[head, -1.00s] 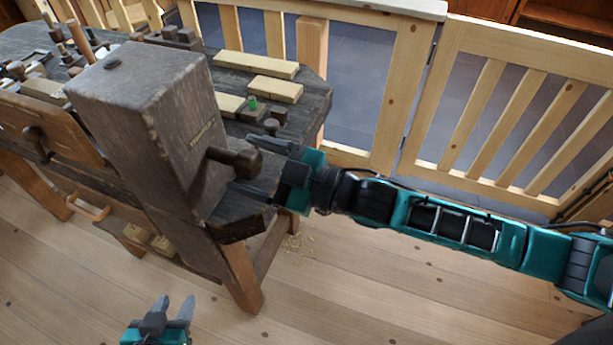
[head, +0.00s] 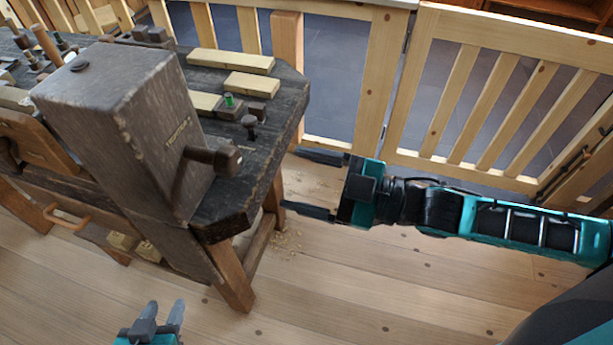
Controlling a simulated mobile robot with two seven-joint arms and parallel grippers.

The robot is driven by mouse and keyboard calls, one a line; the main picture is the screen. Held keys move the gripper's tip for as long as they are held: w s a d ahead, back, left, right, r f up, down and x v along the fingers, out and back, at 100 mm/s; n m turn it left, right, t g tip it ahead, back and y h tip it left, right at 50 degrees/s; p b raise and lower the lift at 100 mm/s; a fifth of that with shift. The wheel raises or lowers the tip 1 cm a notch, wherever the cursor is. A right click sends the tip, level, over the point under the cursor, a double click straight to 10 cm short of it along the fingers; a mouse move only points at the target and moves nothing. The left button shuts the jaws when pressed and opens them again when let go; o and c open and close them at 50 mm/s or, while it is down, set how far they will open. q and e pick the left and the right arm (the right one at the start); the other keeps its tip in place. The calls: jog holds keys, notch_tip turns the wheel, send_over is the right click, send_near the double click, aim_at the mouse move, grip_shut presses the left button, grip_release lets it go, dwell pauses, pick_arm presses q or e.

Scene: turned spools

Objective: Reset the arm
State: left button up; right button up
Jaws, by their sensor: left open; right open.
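My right gripper (head: 318,184) reaches in from the right. Its two dark fingers are spread wide and point left, with nothing between them. It is just off the right end of the dark workbench (head: 283,107), over the wood floor. My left gripper (head: 163,314) is low in the picture, in front of the bench, with its two grey fingers apart and pointing up. It is empty. Most of my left arm is out of the picture.
A large dark wooden block (head: 128,125) with a round-knobbed peg (head: 222,158) stands at the bench's near end. Pale wood strips (head: 230,61) and a green-topped small piece (head: 229,100) lie on the bench. A wooden railing (head: 490,100) runs behind. The floor (head: 380,300) in front is clear.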

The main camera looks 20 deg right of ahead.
dwell(0.3)
jog(key=s+d+f+m+h, duration=0.2)
jog(key=f+m+h, duration=0.4)
jog(key=f, duration=0.4)
jog(key=s+d+f+m+h, duration=0.3)
jog(key=f+m+h, duration=0.3)
jog(key=f, duration=0.4)
jog(key=shift+d+f+m+h, duration=0.3)
jog(key=shift+d+f+m, duration=0.1)
jog(key=shift+d+m, duration=0.25)
